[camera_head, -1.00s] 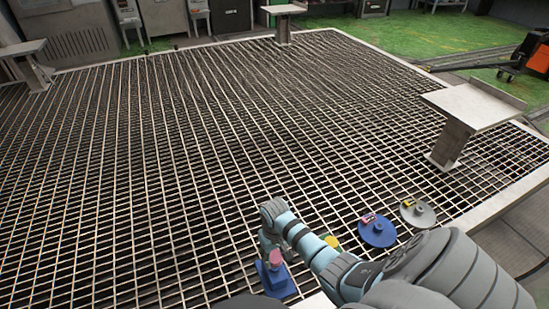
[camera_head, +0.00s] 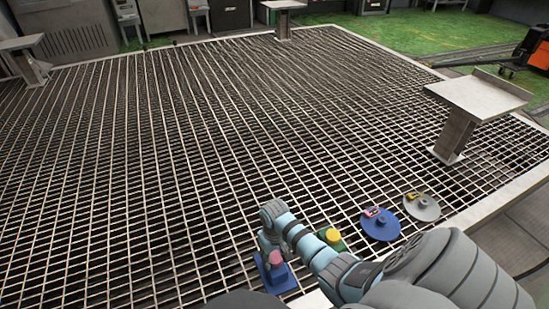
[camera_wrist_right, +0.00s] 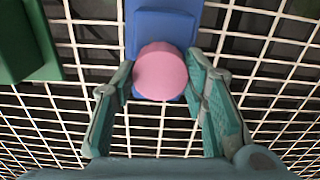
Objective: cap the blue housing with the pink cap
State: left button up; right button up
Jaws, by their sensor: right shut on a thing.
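The blue housing (camera_head: 277,281) stands on the grating at the bottom middle of the head view; it also shows in the wrist view (camera_wrist_right: 163,26). The pink cap (camera_wrist_right: 160,72) is directly over the housing's near part in the wrist view and at its top in the head view (camera_head: 275,258). I cannot tell whether it is fully seated. My right gripper (camera_wrist_right: 160,80) is shut on the pink cap, one finger on each side; in the head view (camera_head: 270,250) it is partly hidden behind its wrist. My left gripper is not in view.
A green housing with a yellow cap (camera_head: 333,236) stands right of my right wrist. A blue disc (camera_head: 380,226) and a grey disc (camera_head: 422,208) lie beyond it, each with a small piece on top. A pedestal table (camera_head: 478,97) stands at right. The grating leftward is clear.

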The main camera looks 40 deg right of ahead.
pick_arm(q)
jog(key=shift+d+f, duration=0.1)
pick_arm(e)
jog(key=shift+f, duration=0.15)
jog(key=o, duration=1.1)
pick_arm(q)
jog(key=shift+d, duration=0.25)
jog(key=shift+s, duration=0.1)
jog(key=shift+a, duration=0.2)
pick_arm(e)
notch_tip(320, 180, up, 12)
